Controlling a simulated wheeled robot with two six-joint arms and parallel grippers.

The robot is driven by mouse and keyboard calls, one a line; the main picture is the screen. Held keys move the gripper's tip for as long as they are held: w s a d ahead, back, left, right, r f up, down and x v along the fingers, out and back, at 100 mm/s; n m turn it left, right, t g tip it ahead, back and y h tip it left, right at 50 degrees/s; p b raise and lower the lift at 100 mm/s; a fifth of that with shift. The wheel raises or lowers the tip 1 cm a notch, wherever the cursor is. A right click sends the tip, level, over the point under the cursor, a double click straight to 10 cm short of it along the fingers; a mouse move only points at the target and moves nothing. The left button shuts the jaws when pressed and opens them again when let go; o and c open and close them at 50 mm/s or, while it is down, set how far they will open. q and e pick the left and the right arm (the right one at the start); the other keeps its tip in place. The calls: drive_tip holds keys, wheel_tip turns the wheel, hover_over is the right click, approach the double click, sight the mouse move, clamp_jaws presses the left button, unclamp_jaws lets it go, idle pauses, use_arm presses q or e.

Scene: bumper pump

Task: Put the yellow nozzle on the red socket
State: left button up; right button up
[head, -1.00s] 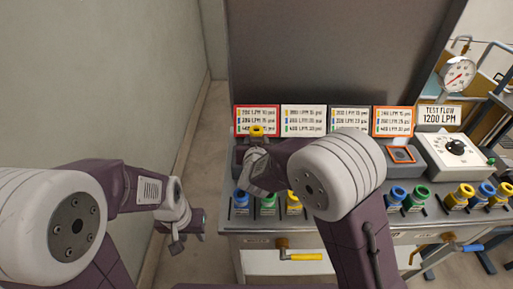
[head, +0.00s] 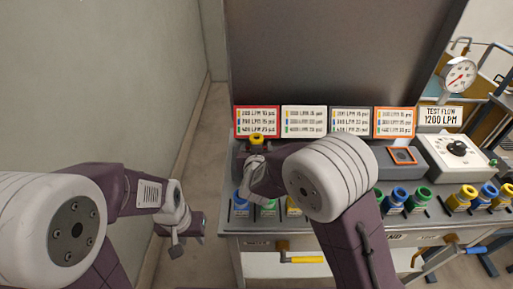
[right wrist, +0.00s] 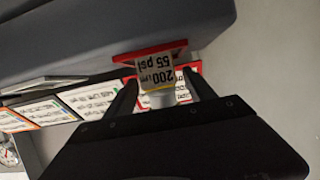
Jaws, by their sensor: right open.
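The yellow nozzle (head: 257,139) shows its yellow top just beyond my right gripper, in front of the red-framed sign. In the right wrist view, which is upside down, its white label (right wrist: 160,72) sits between the two fingers of my right gripper (right wrist: 160,92). The nozzle's base meets the red socket (right wrist: 150,52), and it looks about upright there. The fingers are open on either side of it. My right gripper and forearm hide the socket in the head view. My left gripper (head: 186,236) hangs left of the bench, away from everything; its jaws are unclear.
An orange-framed socket (head: 402,155) lies on the dark console to the right. Several blue, green and yellow nozzles (head: 420,195) stand in a row along the bench front. Upright signs (head: 304,121) line the back. A dial box (head: 457,150) stands at right.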

drive_tip(key=p+v, duration=0.2)
drive_tip(key=v, duration=0.9)
drive_tip(key=shift+s+r, duration=0.2)
drive_tip(key=shift+s, duration=0.15)
